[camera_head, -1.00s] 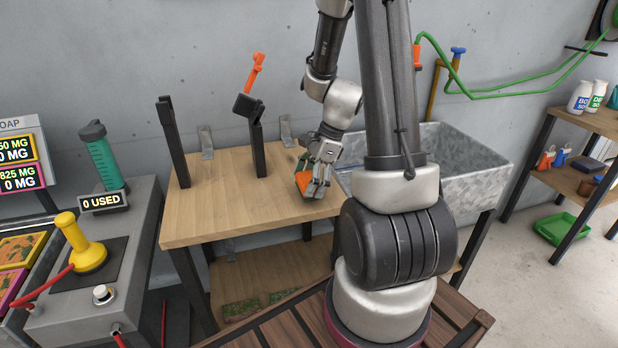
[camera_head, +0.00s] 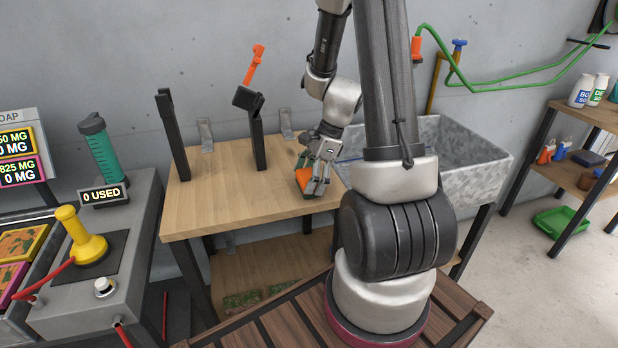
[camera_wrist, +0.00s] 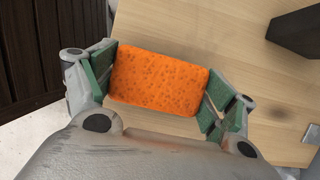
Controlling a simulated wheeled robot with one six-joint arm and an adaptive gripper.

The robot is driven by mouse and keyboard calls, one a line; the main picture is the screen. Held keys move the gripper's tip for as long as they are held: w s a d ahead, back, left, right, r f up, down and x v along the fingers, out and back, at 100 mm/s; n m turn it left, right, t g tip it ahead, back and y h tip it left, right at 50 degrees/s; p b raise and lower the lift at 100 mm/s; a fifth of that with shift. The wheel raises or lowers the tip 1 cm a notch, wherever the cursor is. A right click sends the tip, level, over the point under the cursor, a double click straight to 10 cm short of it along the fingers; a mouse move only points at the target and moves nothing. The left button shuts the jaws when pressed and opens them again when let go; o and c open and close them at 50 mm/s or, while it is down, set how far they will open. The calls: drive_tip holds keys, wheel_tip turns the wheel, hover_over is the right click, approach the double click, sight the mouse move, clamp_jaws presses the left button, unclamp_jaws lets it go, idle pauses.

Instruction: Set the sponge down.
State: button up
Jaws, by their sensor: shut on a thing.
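The sponge (camera_wrist: 158,82) is an orange block, held between the green pads of my gripper (camera_wrist: 160,90) in the wrist view. In the head view the sponge (camera_head: 303,179) shows in part at the right end of the wooden workbench (camera_head: 215,208), with my gripper (camera_head: 308,183) shut on it from above. The sponge is at or just above the bench top; I cannot tell whether it touches. The fingers hide part of it in the head view.
Two dark upright posts stand on the bench, one (camera_head: 172,135) at the left and one (camera_head: 257,135) bearing an orange-handled tool (camera_head: 254,65). The bench's left and middle top is clear. A stone sink (camera_head: 455,165) stands to the right.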

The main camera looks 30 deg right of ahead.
drive_tip(key=shift+f, duration=0.3)
drive_tip(key=o, duration=0.9)
drive_tip(key=shift+o, duration=0.2)
drive_tip(key=shift+r, duration=0.1)
drive_tip(key=v, duration=1.2)
clamp_jaws()
idle(0.7)
